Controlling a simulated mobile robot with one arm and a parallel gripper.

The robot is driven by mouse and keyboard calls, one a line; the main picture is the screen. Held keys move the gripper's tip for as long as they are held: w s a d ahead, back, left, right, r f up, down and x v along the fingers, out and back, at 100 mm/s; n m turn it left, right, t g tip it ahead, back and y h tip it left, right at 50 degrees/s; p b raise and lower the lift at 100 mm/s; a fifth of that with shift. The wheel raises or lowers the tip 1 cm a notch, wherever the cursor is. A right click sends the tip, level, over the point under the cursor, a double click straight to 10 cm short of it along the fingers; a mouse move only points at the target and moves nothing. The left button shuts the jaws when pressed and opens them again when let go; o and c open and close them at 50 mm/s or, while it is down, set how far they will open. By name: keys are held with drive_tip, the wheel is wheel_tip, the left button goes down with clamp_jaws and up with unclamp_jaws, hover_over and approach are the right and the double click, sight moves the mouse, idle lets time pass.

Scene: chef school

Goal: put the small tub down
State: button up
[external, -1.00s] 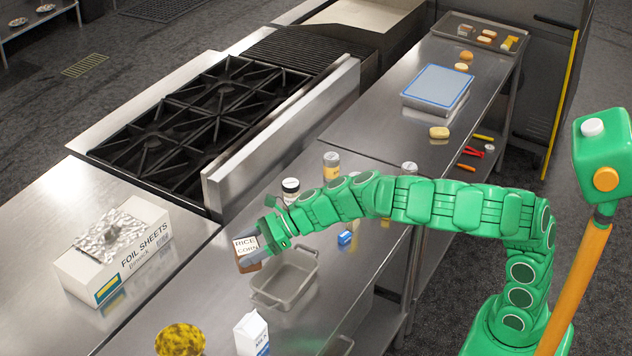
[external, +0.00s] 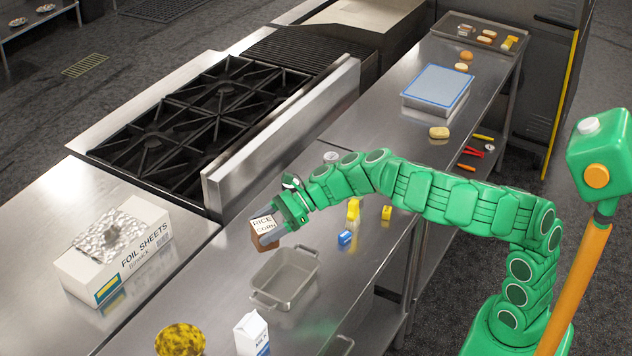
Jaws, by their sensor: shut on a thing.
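The small tub (external: 264,226) is brown with a white top that reads "RICE CORN". My gripper (external: 270,237) is shut on it and holds it just behind a grey metal pan (external: 285,279) with handles. The tub seems to be above the steel counter, but I cannot tell its exact height. My gripper and wrist hide part of its right side.
A foil sheets box (external: 117,255) lies at left. A milk carton (external: 251,335) and a yellow patterned object (external: 180,341) stand in front. A blue block (external: 345,237) and yellow items (external: 386,212) lie right. The stove's steel edge (external: 282,135) rises behind.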

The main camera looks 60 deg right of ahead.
drive_tip(key=s+d+n+g+y, duration=0.1)
drive_tip(key=s+d+n+g, duration=0.1)
drive_tip(key=d, duration=0.9)
drive_tip(key=w+a+f, duration=0.2)
drive_tip(key=w+f, duration=0.8)
drive_tip(key=w, duration=0.3)
drive_tip(key=shift+a+g, duration=0.3)
idle(0.3)
drive_tip(key=shift+w, duration=0.1)
drive_tip(key=shift+w+f, duration=0.3)
drive_tip(key=shift+f, duration=1.55)
drive_tip(key=shift+f, duration=0.1)
drive_tip(key=o, duration=1.2)
